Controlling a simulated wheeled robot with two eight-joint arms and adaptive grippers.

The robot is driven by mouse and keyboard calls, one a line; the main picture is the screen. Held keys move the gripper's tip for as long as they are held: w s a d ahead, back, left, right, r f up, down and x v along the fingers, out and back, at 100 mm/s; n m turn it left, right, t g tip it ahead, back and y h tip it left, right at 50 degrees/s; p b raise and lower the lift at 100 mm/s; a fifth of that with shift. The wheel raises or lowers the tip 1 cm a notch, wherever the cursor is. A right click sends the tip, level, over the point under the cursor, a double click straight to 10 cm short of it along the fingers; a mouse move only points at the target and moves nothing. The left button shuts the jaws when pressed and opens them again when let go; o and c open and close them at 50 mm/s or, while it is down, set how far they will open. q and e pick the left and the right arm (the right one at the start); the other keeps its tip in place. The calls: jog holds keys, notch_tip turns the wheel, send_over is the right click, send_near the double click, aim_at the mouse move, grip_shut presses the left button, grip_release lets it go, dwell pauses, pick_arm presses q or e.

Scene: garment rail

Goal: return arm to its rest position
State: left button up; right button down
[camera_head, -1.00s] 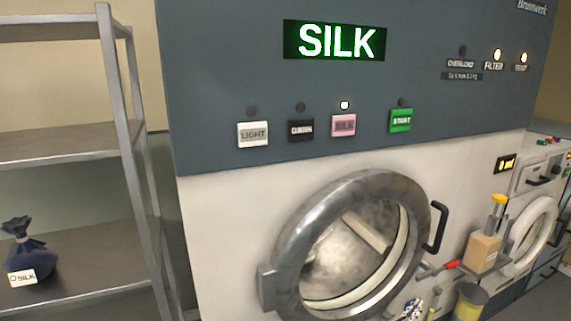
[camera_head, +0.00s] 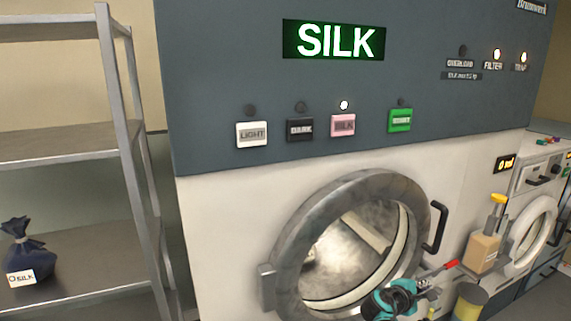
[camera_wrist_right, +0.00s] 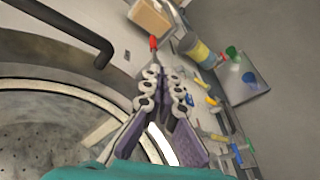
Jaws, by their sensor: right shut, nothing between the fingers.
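My right gripper (camera_head: 424,288), teal and black, shows at the bottom of the head view, in front of the lower right of the washer's round door (camera_head: 290,222). In the right wrist view its two jointed fingers (camera_wrist_right: 162,84), white-grey with purple pads, come together at the tips with nothing held. The drum and the door's dark handle (camera_wrist_right: 92,38) lie to the left of the fingers in that view. Most of my right arm is hidden below the head view's edge. My left gripper is not in view.
The washer's panel has a pink button (camera_head: 343,125), a green start button (camera_head: 400,120) and a lit SILK display (camera_head: 334,40). A dark bag (camera_head: 24,250) labelled SILK sits on the metal shelf (camera_head: 90,262) at left.

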jog(key=s+a+f+m+y, duration=0.1)
jog(key=s+a+m+y, duration=0.5)
jog(key=s+a, duration=0.5)
jog(key=s+a+f+m+g+y, duration=0.1)
jog(key=s+a+m+y, duration=0.4)
jog(key=s+a, duration=0.6)
jog(key=s+m, duration=0.1)
jog(key=s, duration=0.5)
jog(key=shift+s+a+f+y, duration=0.2)
jog(key=shift+s+a+y, duration=0.15)
jog(key=shift+a+y, duration=0.05)
